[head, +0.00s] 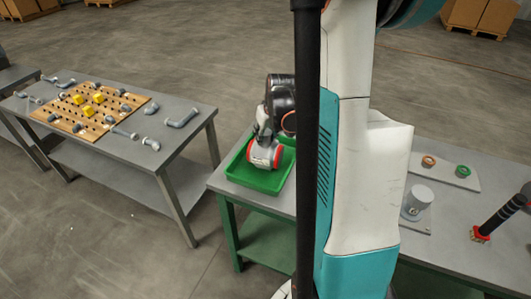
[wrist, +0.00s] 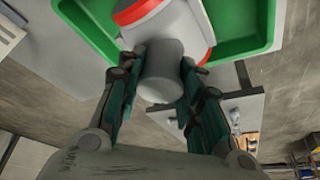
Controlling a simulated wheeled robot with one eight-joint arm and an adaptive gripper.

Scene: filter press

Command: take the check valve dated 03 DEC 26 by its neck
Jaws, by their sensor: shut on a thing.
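The check valve (head: 263,153) is a light grey body with red bands, at the green tray (head: 256,187). In the wrist view the valve body (wrist: 178,28) shows a red band at its upper left. Its grey cylindrical neck points toward my wrist, between the two fingers. My gripper (wrist: 161,66) is shut on this neck, with a dark green finger on each side. I cannot tell whether the valve rests on the tray floor or is slightly raised. No date can be read on it in either view.
The tray stands on a grey table with a green frame. A separate left table holds a wooden pegboard (head: 88,110) and grey pipe pieces.

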